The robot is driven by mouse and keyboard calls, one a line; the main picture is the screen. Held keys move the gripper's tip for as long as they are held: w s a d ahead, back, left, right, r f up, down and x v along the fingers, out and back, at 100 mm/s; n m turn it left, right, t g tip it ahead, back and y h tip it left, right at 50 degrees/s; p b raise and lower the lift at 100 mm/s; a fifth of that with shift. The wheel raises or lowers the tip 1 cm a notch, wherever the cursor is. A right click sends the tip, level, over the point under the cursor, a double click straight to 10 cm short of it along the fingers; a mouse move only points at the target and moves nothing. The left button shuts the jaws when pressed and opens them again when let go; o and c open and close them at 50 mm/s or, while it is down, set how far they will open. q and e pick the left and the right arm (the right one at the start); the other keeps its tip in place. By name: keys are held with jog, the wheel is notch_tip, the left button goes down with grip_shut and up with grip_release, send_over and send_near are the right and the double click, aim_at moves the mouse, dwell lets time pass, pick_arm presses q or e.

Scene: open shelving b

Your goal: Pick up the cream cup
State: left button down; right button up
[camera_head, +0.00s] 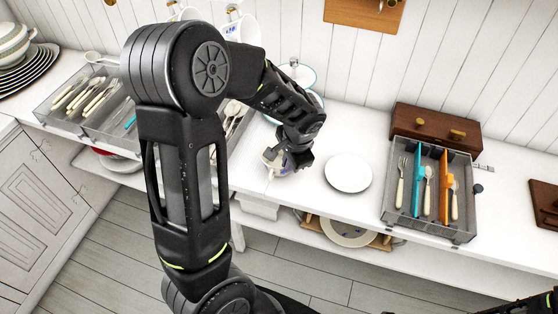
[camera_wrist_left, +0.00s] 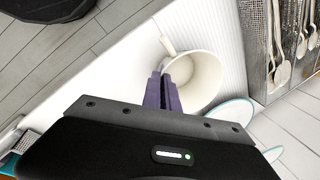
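The cream cup (camera_head: 273,161) is at the white counter's front part in the head view, partly hidden by my left gripper (camera_head: 297,160). In the left wrist view the cup (camera_wrist_left: 207,80) shows its open mouth, with its handle toward the upper left. The purple fingers of my left gripper (camera_wrist_left: 162,88) are close together at the cup's near rim, one inside and one outside, with the wall between them. I cannot tell whether the cup's base touches the counter. Only dark parts of my right arm show at the lower right of the head view.
A white plate (camera_head: 348,173) lies just right of the cup. A grey cutlery tray (camera_head: 432,229) stands farther right, before a brown wooden box (camera_head: 438,127). Pale blue-rimmed dishes (camera_head: 297,73) stand behind my gripper. More cutlery trays (camera_head: 62,116) are at left.

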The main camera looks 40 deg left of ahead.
pick_arm(q)
jog(key=shift+r, duration=0.1)
dwell(0.3)
notch_tip(320, 180, up, 10)
jog(key=shift+b, duration=0.35)
pick_arm(e)
jog(key=shift+f, duration=0.35)
dwell(1.3)
